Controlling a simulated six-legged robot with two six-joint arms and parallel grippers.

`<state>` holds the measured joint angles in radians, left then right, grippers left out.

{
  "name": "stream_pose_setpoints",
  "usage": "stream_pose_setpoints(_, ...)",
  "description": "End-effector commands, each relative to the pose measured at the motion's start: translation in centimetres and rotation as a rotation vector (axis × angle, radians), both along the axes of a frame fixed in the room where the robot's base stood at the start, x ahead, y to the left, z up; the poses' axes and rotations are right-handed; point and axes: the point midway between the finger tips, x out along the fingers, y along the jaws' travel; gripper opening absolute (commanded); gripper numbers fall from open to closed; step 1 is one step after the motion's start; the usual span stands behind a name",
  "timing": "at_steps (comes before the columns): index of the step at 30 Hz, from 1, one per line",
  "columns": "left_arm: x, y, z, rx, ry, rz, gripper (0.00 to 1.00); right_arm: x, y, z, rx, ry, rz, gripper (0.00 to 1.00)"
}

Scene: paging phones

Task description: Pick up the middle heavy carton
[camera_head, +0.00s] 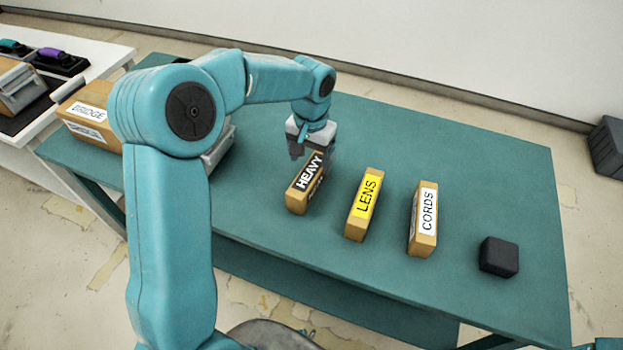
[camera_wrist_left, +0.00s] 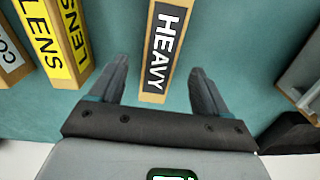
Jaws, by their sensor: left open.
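The heavy carton (camera_head: 304,188) is a narrow tan box with a black label reading HEAVY in white. It stands on the teal table, left of the LENS carton (camera_head: 363,205) and the CORDS carton (camera_head: 423,220). My left gripper (camera_head: 311,150) is over the far end of the heavy carton, pointing down. In the left wrist view the heavy carton (camera_wrist_left: 163,50) lies between the two open fingers of my left gripper (camera_wrist_left: 158,85), with a gap on each side. The LENS carton (camera_wrist_left: 52,38) is beside it there. My right gripper is not in view.
A black block (camera_head: 498,257) sits right of the CORDS carton. A BRIDGE box (camera_head: 88,118) stands at the table's left end, partly behind my arm. A white table (camera_head: 100,55) with phones (camera_head: 55,54) is at far left. The table (camera_head: 460,150) is clear behind the cartons.

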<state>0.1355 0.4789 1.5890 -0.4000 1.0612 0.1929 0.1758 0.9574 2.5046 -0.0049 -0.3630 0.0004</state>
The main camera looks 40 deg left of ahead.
Motion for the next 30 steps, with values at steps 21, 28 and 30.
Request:
stream_pose_setpoints(21, 0.1, 0.0, -7.3, 0.000, -0.001, -0.001, 0.77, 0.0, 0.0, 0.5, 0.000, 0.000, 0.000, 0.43)
stream_pose_setpoints(28, 0.1, 0.0, -7.3, 0.000, -0.001, -0.001, 0.44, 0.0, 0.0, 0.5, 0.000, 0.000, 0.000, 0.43)
stream_pose_setpoints(30, 0.1, 0.0, -7.3, 0.000, -0.001, -0.001, 0.21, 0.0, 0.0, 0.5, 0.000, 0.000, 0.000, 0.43)
